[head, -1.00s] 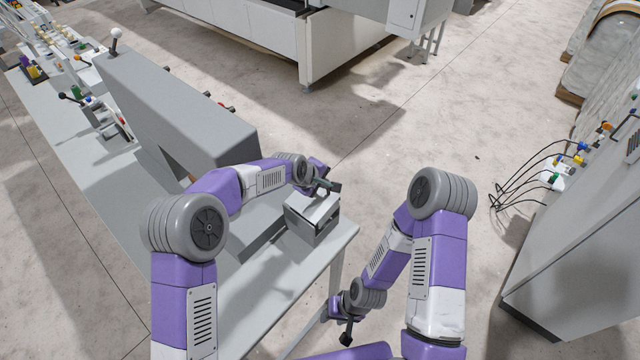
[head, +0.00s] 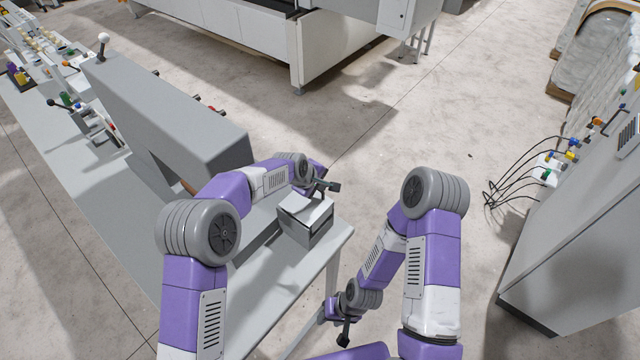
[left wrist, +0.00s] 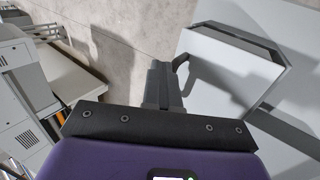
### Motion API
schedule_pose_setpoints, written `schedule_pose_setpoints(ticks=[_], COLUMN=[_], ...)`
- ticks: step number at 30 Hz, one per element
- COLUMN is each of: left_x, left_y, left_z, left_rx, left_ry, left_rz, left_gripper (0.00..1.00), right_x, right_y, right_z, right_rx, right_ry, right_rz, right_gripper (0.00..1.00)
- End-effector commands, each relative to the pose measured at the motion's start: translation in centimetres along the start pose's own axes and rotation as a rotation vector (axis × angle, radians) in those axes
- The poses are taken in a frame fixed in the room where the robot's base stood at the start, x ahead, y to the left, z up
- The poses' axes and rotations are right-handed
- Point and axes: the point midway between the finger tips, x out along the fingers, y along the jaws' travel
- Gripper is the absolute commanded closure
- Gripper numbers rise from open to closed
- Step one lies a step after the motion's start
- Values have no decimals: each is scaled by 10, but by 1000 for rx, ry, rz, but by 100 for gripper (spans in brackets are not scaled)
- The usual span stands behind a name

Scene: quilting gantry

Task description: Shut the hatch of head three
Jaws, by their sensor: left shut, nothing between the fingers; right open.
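A long grey machine head (head: 175,105) slants along the table. At its near end, by the table's corner, is a grey box-like part (head: 306,228) with a pale top plate (head: 304,208). I cannot tell which part is the hatch of head three, nor how far open it is. My left gripper (head: 328,186) is shut and empty, just above the far edge of the pale plate. In the left wrist view its fingers (left wrist: 162,82) are together, left of a pale panel with a dark edge (left wrist: 237,42). My right gripper (head: 345,335) is low, off the table's near corner, open.
The pale table (head: 100,190) runs to the far left, with several levers and coloured fittings on it. A grey cabinet (head: 570,240) with black cables stands at the right. A large pale machine (head: 250,25) is at the back. The floor between them is clear.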

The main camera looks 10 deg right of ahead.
Motion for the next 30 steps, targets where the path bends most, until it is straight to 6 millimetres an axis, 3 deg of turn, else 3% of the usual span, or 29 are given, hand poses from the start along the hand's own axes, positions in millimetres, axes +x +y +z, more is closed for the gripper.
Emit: schedule_pose_setpoints(ticks=[5,10,21,30], left_x=[-13,-47,-114,-130], left_y=[5,21,47,53], left_z=[0,-1,-1,-2], left_rx=[0,0,0,-1], left_ry=[-1,2,1,1], left_rz=[-2,3,2,0], left_gripper=[100,100,100,100], right_x=[-7,-22,-9,-8], right_y=[-3,-8,-3,-3], right_z=[0,1,0,0], right_rx=[0,0,0,0], right_ry=[0,0,0,0], right_rz=[0,0,0,0], right_gripper=[57,57,57,57])
